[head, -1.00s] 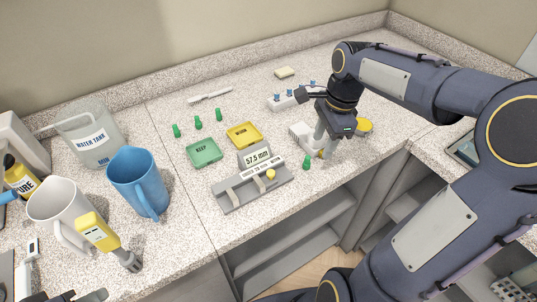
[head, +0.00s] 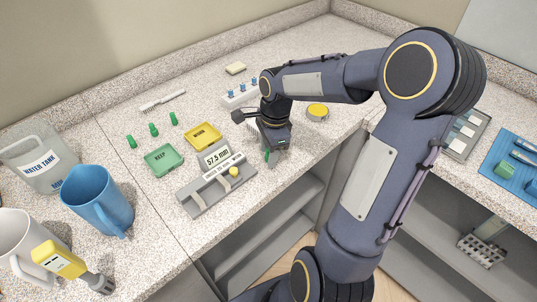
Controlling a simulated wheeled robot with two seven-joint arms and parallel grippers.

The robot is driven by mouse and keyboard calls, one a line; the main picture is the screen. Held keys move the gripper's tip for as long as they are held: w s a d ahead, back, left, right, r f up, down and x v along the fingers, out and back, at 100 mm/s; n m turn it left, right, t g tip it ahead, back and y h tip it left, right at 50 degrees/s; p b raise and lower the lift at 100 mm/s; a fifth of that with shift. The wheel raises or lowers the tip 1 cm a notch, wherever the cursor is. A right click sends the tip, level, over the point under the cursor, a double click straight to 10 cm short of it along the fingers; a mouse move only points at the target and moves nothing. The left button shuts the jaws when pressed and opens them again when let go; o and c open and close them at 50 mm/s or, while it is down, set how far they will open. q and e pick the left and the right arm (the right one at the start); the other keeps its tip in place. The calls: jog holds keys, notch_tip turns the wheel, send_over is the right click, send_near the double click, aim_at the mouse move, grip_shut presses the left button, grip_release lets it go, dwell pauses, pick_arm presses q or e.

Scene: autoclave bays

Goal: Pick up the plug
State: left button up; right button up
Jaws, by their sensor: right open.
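A small green plug (head: 267,156) stands on the speckled counter near its front edge, just right of the gauge with the "57.5 mm" display (head: 215,156). My right gripper (head: 275,152) is open and points down at this plug, very close to it. The wrist hides most of the fingers, so I cannot tell whether they touch the plug or are around it. Several similar green plugs, such as this one (head: 153,130), stand in a row farther back to the left. My left gripper is not in view.
A green KEEP tray (head: 165,160) and a yellow tray (head: 203,136) lie left of the gauge. A white rack with blue-topped pieces (head: 240,97) stands behind my wrist. A round yellow-topped tin (head: 317,111) is to the right. A blue jug (head: 98,200) stands at left.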

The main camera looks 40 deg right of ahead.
grip_shut()
jog(key=shift+r, duration=0.1)
